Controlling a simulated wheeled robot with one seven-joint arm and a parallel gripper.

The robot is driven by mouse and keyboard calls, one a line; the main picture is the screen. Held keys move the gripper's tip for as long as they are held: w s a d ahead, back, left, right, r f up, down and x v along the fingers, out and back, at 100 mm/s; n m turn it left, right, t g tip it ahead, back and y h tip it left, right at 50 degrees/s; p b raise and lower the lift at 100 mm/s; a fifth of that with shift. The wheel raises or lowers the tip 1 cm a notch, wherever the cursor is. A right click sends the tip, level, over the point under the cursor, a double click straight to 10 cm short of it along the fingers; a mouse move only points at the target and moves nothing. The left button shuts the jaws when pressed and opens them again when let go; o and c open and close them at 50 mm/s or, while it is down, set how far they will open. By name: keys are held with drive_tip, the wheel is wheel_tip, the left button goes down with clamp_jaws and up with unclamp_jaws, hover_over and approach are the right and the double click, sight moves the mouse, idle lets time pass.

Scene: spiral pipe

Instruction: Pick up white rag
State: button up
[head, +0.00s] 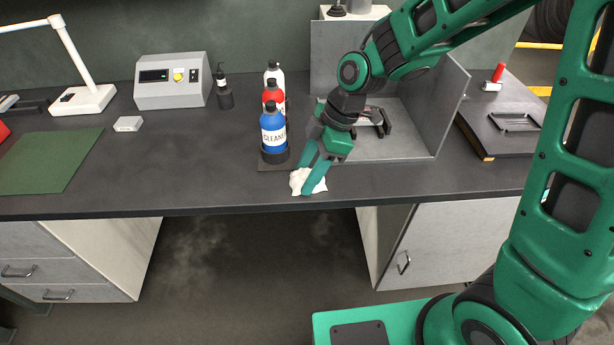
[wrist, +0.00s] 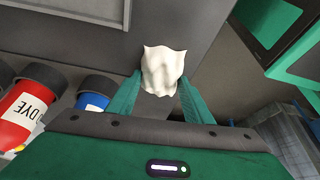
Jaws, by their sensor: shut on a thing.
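The white rag (head: 297,180) is at the front edge of the dark workbench, just in front of the blue cleaner bottle. It also shows as a crumpled white cloth in the wrist view (wrist: 162,70). My gripper (head: 307,184) reaches down from the upper right with its green fingers on the rag. In the wrist view the two fingers (wrist: 160,92) stand on either side of the rag's lower part, shut on it. I cannot tell whether the rag touches the bench. Part of it is hidden behind the fingers.
A grey metal enclosure (head: 410,148) is at right. A green mat (head: 45,160) lies at far left. Bench between is mostly clear.

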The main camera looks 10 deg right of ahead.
sight(304, 175)
drive_tip(key=shift+r, duration=0.5)
drive_tip(key=r, duration=0.3)
drive_tip(key=shift+s+a+r, duration=0.4)
drive_tip(key=s+a+r, duration=0.6)
drive_tip(key=s+a, duration=0.1)
drive_tip(key=shift+s, duration=0.35)
drive_tip(key=shift+o, duration=0.5)
drive_tip(key=shift+a+r, duration=0.1)
